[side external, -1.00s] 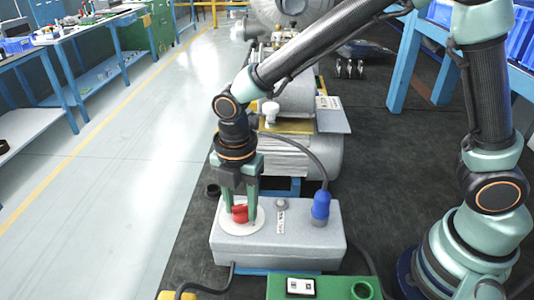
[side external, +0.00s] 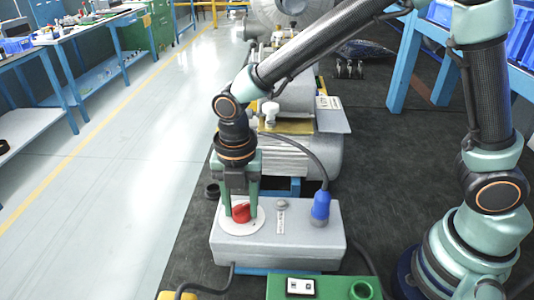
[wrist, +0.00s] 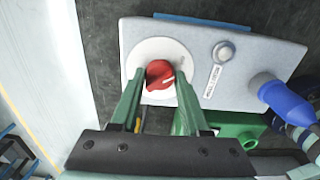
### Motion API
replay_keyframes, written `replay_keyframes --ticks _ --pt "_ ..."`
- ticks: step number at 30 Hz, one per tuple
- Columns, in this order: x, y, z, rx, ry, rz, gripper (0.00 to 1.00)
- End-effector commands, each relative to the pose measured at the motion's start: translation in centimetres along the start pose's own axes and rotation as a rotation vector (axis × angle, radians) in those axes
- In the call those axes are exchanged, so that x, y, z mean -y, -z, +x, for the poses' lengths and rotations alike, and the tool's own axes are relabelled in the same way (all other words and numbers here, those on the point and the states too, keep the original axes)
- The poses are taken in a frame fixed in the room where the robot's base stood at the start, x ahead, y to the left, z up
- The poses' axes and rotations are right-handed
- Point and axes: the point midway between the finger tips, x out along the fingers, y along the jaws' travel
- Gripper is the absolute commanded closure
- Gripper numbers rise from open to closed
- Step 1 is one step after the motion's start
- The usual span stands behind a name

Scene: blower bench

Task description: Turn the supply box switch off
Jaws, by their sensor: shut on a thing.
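The supply box (side external: 300,238) is a light grey box on the dark floor mat. Its switch is a red rotary knob (side external: 241,213) on a round white plate (side external: 228,226), at the left end of the box top. My gripper (side external: 241,207) points down over the plate, with its two green fingers closed on the red knob from either side. In the wrist view, the knob (wrist: 159,74) sits between the fingertips of my gripper (wrist: 158,78), with a pale mark on its face. The lettering around the plate is too small to read.
A blue plug (side external: 321,207) with a dark cable stands at the right of the box top, near a small round button (side external: 282,205) and label. A green box (side external: 335,288) lies in front. The blower machine (side external: 300,150) is behind. Open floor lies to the left.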

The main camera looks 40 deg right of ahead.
Motion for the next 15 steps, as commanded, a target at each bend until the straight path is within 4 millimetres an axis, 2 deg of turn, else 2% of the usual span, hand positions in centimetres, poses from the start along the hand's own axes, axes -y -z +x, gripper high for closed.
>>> replay_keyframes --ticks 3,4,6,15 --pt "-0.02 0.02 -0.1 0.0 0.0 -0.002 1.0" --pt "-0.02 0.02 -0.1 0.0 0.0 -0.002 0.47" --pt "-0.02 0.02 -0.09 0.0 0.0 -0.001 0.24" --pt "-0.01 0.01 -0.07 0.0 0.0 0.0 0.24"
